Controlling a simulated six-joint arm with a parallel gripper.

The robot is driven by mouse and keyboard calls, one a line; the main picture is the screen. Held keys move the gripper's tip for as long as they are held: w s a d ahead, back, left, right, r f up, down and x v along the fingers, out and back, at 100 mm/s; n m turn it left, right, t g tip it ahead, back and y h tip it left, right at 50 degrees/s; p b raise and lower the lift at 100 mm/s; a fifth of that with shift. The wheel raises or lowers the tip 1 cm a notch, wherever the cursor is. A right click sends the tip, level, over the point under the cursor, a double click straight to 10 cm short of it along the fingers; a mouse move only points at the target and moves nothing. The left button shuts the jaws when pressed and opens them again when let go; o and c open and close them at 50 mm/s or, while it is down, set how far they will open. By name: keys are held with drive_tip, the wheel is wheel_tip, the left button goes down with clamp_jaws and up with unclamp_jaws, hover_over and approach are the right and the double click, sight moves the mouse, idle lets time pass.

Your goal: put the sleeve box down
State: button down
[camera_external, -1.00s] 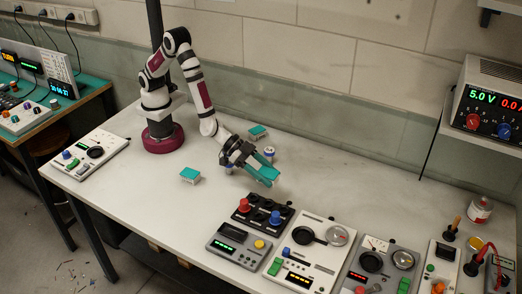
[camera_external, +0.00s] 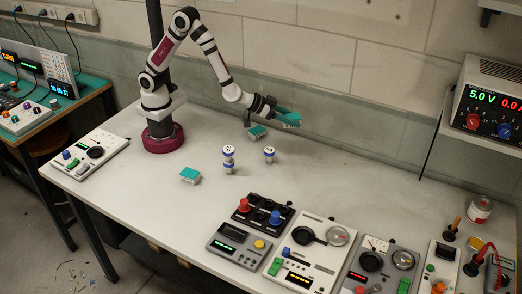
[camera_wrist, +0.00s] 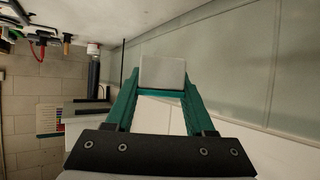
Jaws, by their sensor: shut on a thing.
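My gripper (camera_external: 284,117) is raised above the back of the white table in the external view, its teal fingers pointing right. In the wrist view the fingers (camera_wrist: 162,105) are shut on a box (camera_wrist: 163,72) with a pale grey face and a teal edge. In the external view that box is hard to tell from the teal fingers.
Device panels (camera_external: 310,245) line the front and right edge. A red-and-white can (camera_external: 480,210) is at right. The table (camera_external: 345,180) is clear right of the cylinders, and the wall is close behind.

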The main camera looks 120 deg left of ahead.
drive_tip(key=n+g+y, duration=0.2)
hover_over(288, 147)
wheel_tip(288, 147, down, 16)
drive_tip(key=shift+r, duration=0.1)
drive_tip(key=shift+c, duration=1.3)
unclamp_jaws()
